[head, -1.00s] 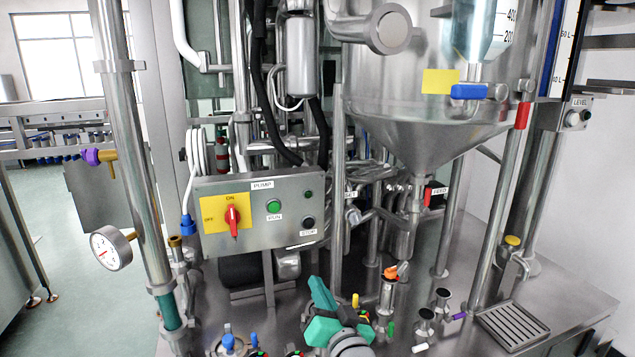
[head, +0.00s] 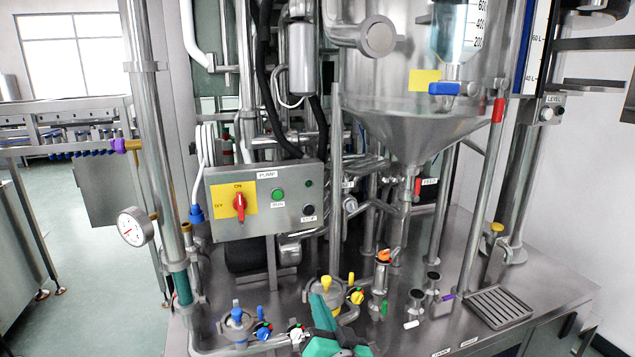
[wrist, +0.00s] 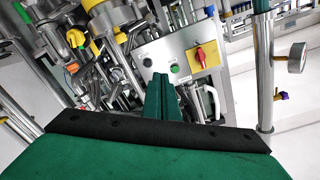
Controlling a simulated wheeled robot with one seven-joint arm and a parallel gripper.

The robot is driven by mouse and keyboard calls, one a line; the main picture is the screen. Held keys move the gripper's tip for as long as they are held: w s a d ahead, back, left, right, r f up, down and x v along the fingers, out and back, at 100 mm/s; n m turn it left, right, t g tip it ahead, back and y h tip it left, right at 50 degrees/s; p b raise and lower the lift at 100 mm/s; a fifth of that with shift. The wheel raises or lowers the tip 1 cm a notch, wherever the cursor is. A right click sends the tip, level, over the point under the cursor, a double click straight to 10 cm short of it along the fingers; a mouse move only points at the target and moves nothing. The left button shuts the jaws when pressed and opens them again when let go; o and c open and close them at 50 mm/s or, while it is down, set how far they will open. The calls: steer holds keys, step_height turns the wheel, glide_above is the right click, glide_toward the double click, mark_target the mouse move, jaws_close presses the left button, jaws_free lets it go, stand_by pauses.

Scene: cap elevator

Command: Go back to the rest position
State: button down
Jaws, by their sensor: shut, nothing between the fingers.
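My gripper (head: 322,318) is at the bottom middle of the head view, its green fingers pointing up and forward over the front of the steel table. In the wrist view my gripper (wrist: 162,98) shows as green fingers closed together with nothing between them. It touches nothing that I can make out. The pump control box (head: 266,200), with a red rotary switch on a yellow plate, stands behind it. The same box (wrist: 178,55) shows tilted beyond the fingers in the wrist view.
Small valves with blue (head: 237,316), yellow (head: 326,283) and orange (head: 384,256) parts stand near my gripper. A steel hopper (head: 415,130) is behind to the right. A drain grate (head: 497,306) lies at right. Open floor (head: 95,270) is at left.

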steer(key=s+f+m+h, duration=0.1)
steer(key=s+f+h, duration=0.4)
steer(key=s+f, duration=1.65)
steer(key=s+f+n+g, duration=0.1)
steer(key=s+n, duration=0.1)
steer(key=s, duration=1)
steer(key=s+f+n, duration=0.2)
steer(key=s, duration=1)
steer(key=shift+a+f+g, duration=0.2)
steer(key=shift+f+g, duration=0.1)
steer(key=shift+g, duration=0.1)
steer(key=c, duration=2.5)
jaws_free()
